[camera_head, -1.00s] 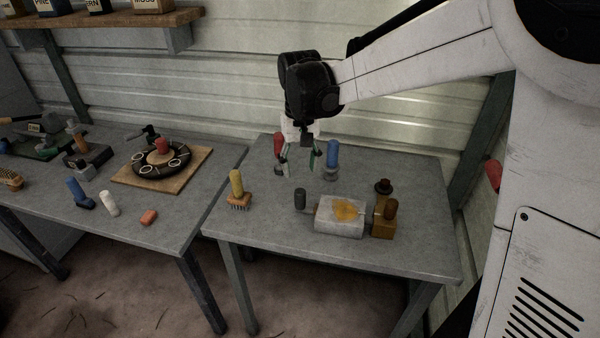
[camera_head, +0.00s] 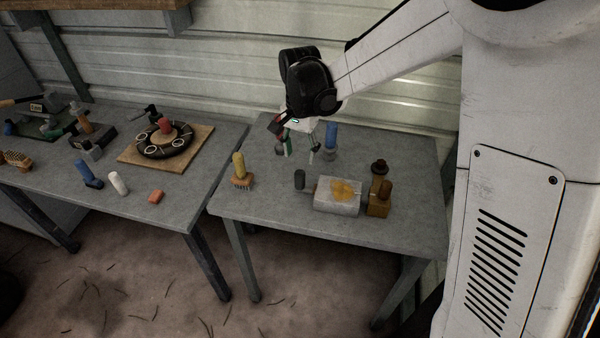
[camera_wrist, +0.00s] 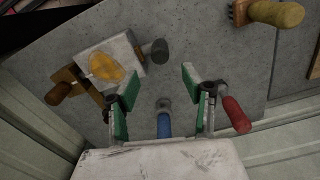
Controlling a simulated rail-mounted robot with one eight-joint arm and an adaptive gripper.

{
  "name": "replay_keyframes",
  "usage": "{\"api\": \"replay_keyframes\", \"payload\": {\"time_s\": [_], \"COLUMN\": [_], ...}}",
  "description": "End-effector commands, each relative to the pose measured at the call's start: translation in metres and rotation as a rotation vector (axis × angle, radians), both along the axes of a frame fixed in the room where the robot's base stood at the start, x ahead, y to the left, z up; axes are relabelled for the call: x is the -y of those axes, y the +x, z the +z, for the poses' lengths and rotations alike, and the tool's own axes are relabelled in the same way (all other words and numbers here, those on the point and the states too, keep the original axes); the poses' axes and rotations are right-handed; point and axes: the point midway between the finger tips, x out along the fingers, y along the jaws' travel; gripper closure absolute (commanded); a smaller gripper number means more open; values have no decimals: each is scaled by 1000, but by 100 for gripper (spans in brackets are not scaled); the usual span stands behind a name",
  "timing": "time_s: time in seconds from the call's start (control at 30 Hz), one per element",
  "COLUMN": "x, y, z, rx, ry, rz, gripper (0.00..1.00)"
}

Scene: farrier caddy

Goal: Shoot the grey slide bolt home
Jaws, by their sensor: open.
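A pale block with a yellow-orange patch (camera_head: 323,201) stands on the right table. A dark grey upright knob (camera_head: 300,180) sits at its left side, apart from the block's body; it looks like the grey bolt's handle. In the wrist view the grey knob (camera_wrist: 159,52) stands beside the block (camera_wrist: 124,50), and how the two join is hard to see. My gripper (camera_head: 299,153) is open above the table, behind the knob in the head view. In the wrist view the knob lies beyond the gap between my green-padded fingertips (camera_wrist: 160,82), with nothing between them.
A blue handle (camera_head: 331,135) and a red handle (camera_wrist: 236,113) stand close to my fingers. A brown block with a knob (camera_head: 379,197) is right of the pale block. A yellow-handled brush (camera_head: 239,168) stands left. The table's front strip is clear.

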Motion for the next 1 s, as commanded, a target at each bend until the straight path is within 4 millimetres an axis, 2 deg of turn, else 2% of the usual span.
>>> {"api": "replay_keyframes", "payload": {"time_s": [0.2,0.43,0.63,0.93,1.0], "x": [0,0,0,0,0], "y": [1,0,0,0,0], "z": [-42,-73,-84,-86,-86], "rx": [0,0,0,0,0], "ry": [0,0,0,0,0], "rz": [1,1,1,1,1], "gripper": [56,56,56,56,65]}}
